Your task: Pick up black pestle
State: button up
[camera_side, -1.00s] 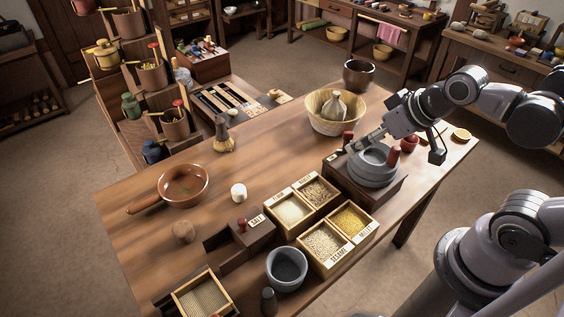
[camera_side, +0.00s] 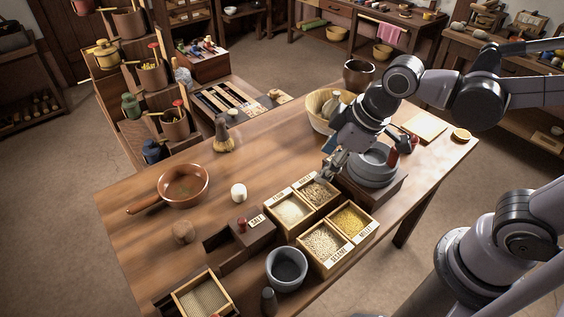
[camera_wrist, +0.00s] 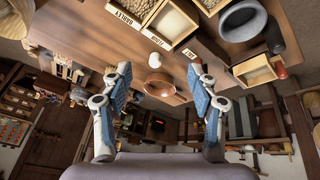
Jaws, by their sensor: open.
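The black pestle (camera_side: 268,301) stands upright near the front edge of the table, just in front of and left of the grey mortar (camera_side: 286,268). My gripper (camera_side: 331,168) is in the air beside the quern, above the far end of the grain boxes, well away from the pestle. In the wrist view my gripper (camera_wrist: 161,88) has its two blue-padded fingers spread, with nothing between them. The mortar (camera_wrist: 243,18) shows at the top right there. A dark shape beside it may be the pestle, but I cannot be sure.
The grey stone quern (camera_side: 372,168) stands on its block at right. Labelled grain boxes (camera_side: 323,242) lie between my gripper and the mortar. A salt box (camera_side: 247,240) and a sieve tray (camera_side: 203,298) are left of the mortar. A copper pan (camera_side: 184,186) sits farther left.

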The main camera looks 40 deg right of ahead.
jog(key=s+a+f+n+g, duration=0.2)
jog(key=a+f+n+g, duration=0.15)
jog(key=a+n, duration=0.65)
jog(key=n+g+h, duration=0.1)
jog(key=n, duration=0.4)
send_over(269, 302)
jog(key=w, duration=0.1)
jog(key=f, duration=0.6)
jog(key=shift+w+d+f, duration=0.15)
jog(key=shift+d+f, duration=0.1)
jog(key=shift+d, duration=0.05)
jog(key=shift+f, duration=5.35)
jog(key=c, duration=1.3)
